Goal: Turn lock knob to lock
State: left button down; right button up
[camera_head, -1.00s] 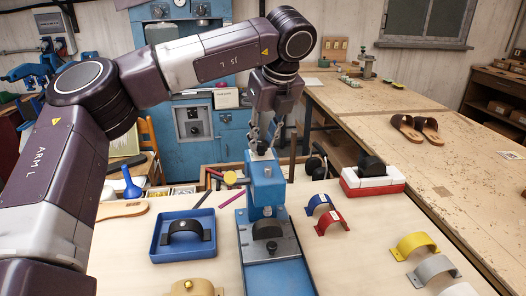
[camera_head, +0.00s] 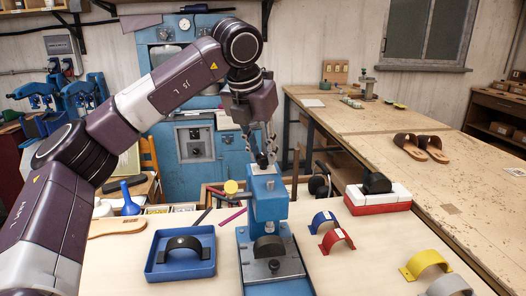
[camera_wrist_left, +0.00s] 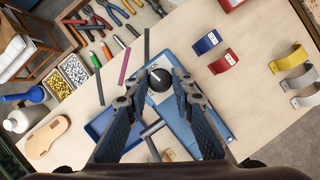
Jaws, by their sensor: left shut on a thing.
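A blue press (camera_head: 268,204) stands on the bench on a blue base. A round black knob (camera_wrist_left: 159,80) with a pale line on it sits on top of the press and also shows in the head view (camera_head: 262,161). My left gripper (camera_head: 264,158) points down over the press top, its fingers on either side of the knob and shut on it. The wrist view shows the left gripper's two fingers (camera_wrist_left: 158,88) flanking the knob; exact contact is hard to see there. My right gripper is not in view.
A blue tray (camera_head: 153,269) with a black strap piece is left of the press. Blue (camera_head: 324,217) and red (camera_head: 336,239) arched straps lie to its right, near a red-and-white block (camera_head: 377,200) bearing a black piece. Sandals (camera_head: 422,147) lie on the right-hand table.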

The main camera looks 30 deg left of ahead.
pick_arm(q)
jog(key=shift+a+m+h, duration=0.1)
jog(key=shift+m+h, duration=0.3)
jog(key=shift+m, duration=0.6)
jog(key=shift+p, duration=0.3)
jog(key=c, duration=1.7)
grip_release()
jog(key=shift+o, duration=0.2)
jog(key=shift+r, duration=0.1)
jog(key=v, duration=1.1)
jog(key=shift+r, duration=0.4)
jog(key=shift+s+r, duration=0.1)
